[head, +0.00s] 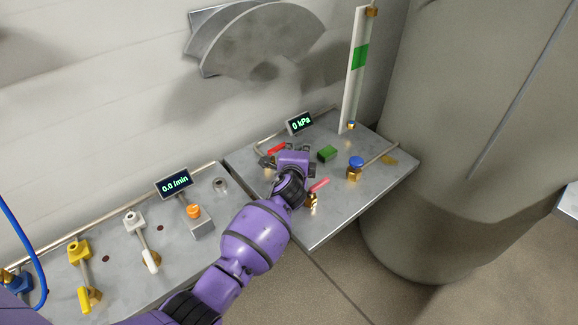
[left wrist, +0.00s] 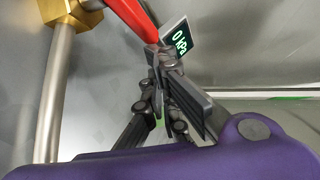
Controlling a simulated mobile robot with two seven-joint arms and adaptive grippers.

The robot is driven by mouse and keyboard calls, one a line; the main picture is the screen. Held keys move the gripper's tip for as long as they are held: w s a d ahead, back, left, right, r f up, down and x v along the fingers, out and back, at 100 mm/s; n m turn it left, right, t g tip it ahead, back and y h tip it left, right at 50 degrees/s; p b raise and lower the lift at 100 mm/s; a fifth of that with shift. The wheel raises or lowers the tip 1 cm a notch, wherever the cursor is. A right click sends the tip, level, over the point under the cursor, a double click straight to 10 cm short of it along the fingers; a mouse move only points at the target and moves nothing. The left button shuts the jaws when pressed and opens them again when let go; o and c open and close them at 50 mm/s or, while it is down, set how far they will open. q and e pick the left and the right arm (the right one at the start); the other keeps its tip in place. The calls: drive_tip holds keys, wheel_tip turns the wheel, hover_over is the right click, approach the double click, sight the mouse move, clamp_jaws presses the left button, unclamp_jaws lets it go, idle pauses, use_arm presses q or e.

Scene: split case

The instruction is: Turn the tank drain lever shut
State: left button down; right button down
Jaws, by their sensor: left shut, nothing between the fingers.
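My left gripper (head: 268,162) reaches over the right-hand metal panel (head: 340,200) and is shut and empty. A red lever (head: 277,148) is close to its fingertips. In the left wrist view the shut fingers (left wrist: 155,62) are at the near end of the red lever (left wrist: 133,14), which crosses the top; I cannot tell whether they touch. A brass fitting (left wrist: 72,14) on a pipe is to its left. A pink-red lever (head: 319,185) on a brass valve stands in front of my wrist. No readable label shows which lever is the tank drain. My right gripper is not in view.
A "0 kPa" display (head: 300,123), a green block (head: 327,153), a blue-knobbed valve (head: 357,162) and a tall gauge (head: 356,75) share the panel. A large tank (head: 470,130) stands right. A left panel (head: 195,245) holds white, yellow and orange controls.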

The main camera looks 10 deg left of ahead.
use_arm(q)
drive_tip(key=shift+s+a+f, duration=0.15)
drive_tip(key=shift+s+a, duration=0.35)
drive_tip(key=shift+a, duration=0.15)
drive_tip(key=v, duration=0.7)
drive_tip(key=d+v, duration=0.1)
drive_tip(key=v, duration=0.3)
drive_tip(key=shift+d+r, duration=0.1)
drive_tip(key=shift+r, duration=0.25)
drive_tip(key=shift+f, duration=0.1)
